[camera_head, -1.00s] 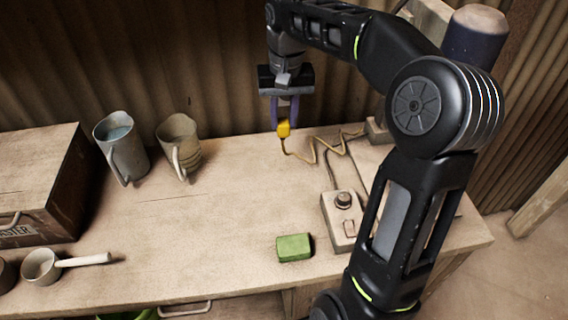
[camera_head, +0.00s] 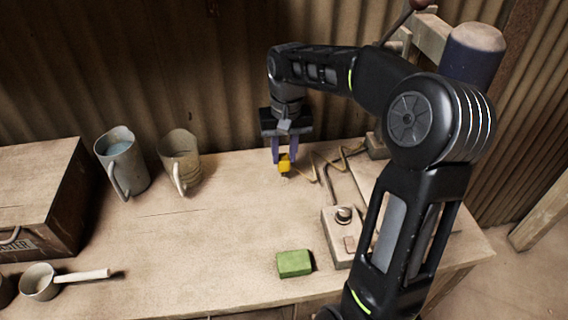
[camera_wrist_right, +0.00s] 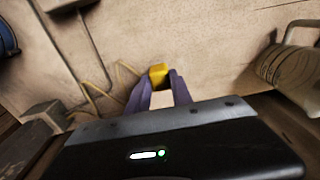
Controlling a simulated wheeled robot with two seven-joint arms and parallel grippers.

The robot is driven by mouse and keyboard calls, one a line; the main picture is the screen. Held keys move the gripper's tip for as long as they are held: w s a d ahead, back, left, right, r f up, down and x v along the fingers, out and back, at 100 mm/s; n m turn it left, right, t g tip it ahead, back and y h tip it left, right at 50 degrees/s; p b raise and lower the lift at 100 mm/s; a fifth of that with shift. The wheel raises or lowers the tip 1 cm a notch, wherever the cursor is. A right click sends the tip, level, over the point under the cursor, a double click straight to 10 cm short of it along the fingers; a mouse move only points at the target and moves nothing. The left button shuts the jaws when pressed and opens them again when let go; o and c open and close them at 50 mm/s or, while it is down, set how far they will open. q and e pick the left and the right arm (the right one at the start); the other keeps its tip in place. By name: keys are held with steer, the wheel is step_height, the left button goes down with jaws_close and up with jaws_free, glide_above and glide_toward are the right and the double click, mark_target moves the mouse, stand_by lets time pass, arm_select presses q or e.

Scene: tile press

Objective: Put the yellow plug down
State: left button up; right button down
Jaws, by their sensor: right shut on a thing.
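The yellow plug (camera_head: 284,165) is between the purple fingers of my right gripper (camera_head: 284,158), near the back of the workbench. The right wrist view also shows the plug (camera_wrist_right: 158,75) at the fingertips (camera_wrist_right: 160,84). My right gripper is shut on it, pointing down. The plug is low over the bench top; I cannot tell whether it touches the wood. A yellow cord (camera_head: 330,160) runs from the plug to the right across the bench. My left gripper is not in view.
Two mugs (camera_head: 122,162) (camera_head: 180,160) stand left of the plug. A green block (camera_head: 294,263) and a control box (camera_head: 341,237) with a knob are nearer the front. A wooden chest (camera_head: 40,195) and a ladle (camera_head: 42,282) are at left. The bench middle (camera_head: 220,225) is clear.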

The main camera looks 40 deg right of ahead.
mark_target(284, 167)
steer(key=shift+f, duration=1.9)
steer(key=shift+f+b, duration=0.35)
steer(key=shift+f, duration=0.2)
steer(key=c, duration=1.1)
jaws_free()
steer(key=shift+c, duration=0.2)
